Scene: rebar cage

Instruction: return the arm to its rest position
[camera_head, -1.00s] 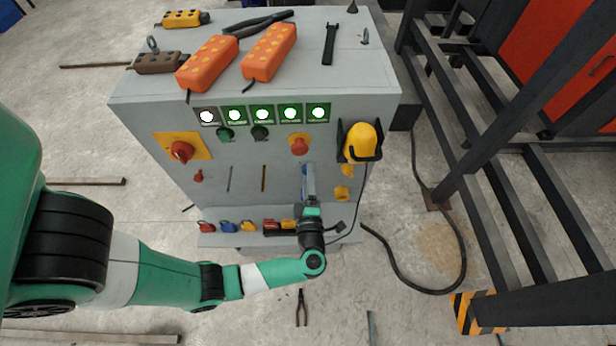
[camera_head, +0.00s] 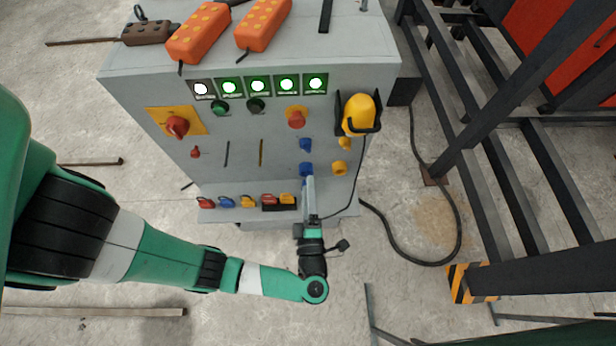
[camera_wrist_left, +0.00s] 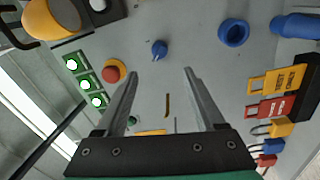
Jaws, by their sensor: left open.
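My left arm (camera_head: 150,250) comes in from the left in the head view, bent at the wrist. My left gripper (camera_head: 309,182) points at the lower right of the grey control cabinet (camera_head: 215,178). Its jaws are open and empty; the left wrist view shows the two fingers (camera_wrist_left: 160,78) apart with nothing between them. Blue fittings (camera_head: 305,145) on the cabinet front are just beyond the fingertips in the head view. The wrist view shows a blue ring (camera_wrist_left: 233,33) and a blue knob (camera_wrist_left: 159,50) on the panel. My right gripper is not in view.
Padlocks and tags (camera_head: 248,201) sit on the cabinet's low ledge. A yellow lamp (camera_head: 359,115) hangs at its right. Orange pendants (camera_head: 198,33) lie on top. A black cable (camera_head: 392,252) and dark steel frame (camera_head: 520,170) stand right. Floor around the arm is mostly clear.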

